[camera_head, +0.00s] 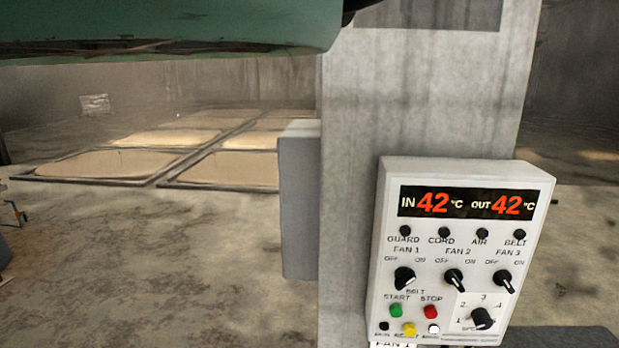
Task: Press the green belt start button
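The green belt start button (396,311) is on the lower left of a white control panel (384,225), under the word START. A red button (431,312) sits to its right under STOP. The panel hangs at the front of a grey concrete pillar (345,150). Its display (466,204) reads IN 42 °C and OUT 42 °C. Below the green button are a black, a yellow (409,330) and a white button. My gripper is not in view.
Three black fan knobs (454,280) and a speed dial (483,318) are on the panel. A large green shape (170,28) crosses the top left. Several grain-filled beds (110,165) lie on the floor behind. A grey box (299,200) stands left of the pillar.

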